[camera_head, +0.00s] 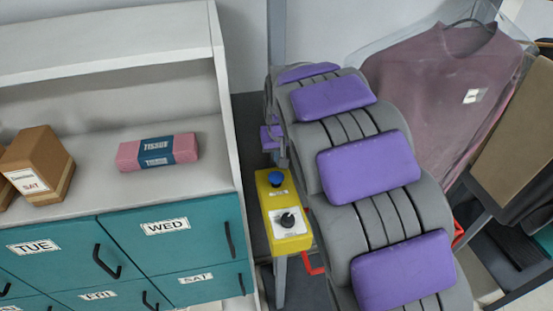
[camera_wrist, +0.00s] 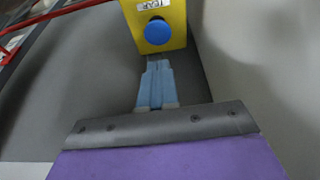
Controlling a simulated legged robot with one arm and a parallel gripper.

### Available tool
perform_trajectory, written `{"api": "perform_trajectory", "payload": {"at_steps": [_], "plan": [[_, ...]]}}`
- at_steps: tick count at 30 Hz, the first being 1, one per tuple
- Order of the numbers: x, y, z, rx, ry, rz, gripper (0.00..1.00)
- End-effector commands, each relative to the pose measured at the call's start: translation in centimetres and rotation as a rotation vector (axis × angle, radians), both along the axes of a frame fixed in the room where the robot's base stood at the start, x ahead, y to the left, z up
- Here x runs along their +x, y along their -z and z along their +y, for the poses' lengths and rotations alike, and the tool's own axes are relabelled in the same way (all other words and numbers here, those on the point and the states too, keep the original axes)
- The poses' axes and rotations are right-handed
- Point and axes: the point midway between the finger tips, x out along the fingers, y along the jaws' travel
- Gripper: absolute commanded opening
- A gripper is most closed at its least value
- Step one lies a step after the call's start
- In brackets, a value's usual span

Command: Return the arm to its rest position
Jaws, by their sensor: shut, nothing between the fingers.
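My gripper (camera_wrist: 157,66) shows in the wrist view as two pale blue fingers close together, shut with nothing between them. Its dark grey mount and a purple panel fill the bottom of that view. The fingertips point towards a yellow control box (camera_wrist: 172,25) with a round blue button (camera_wrist: 157,32), and a gap shows between the tips and the button. In the head view my grey arm with purple pads curves across the middle and right. The fingers are hard to make out there, as the arm hides much of that area.
The yellow control box (camera_head: 285,215) stands on a post left of my arm. A white shelf unit with teal drawers (camera_head: 175,240) is at left, holding a pink tissue pack (camera_head: 157,152) and a brown box (camera_head: 38,165). A mauve garment (camera_head: 440,90) hangs at right.

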Motion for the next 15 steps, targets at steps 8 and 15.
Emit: {"api": "perform_trajectory", "payload": {"at_steps": [8, 15], "plan": [[-0.1, -0.2, 0.0, 0.0, 0.0, 0.0, 0.0], [-2.4, -0.8, -1.5, -0.006, 0.024, 0.025, 0.0]]}}
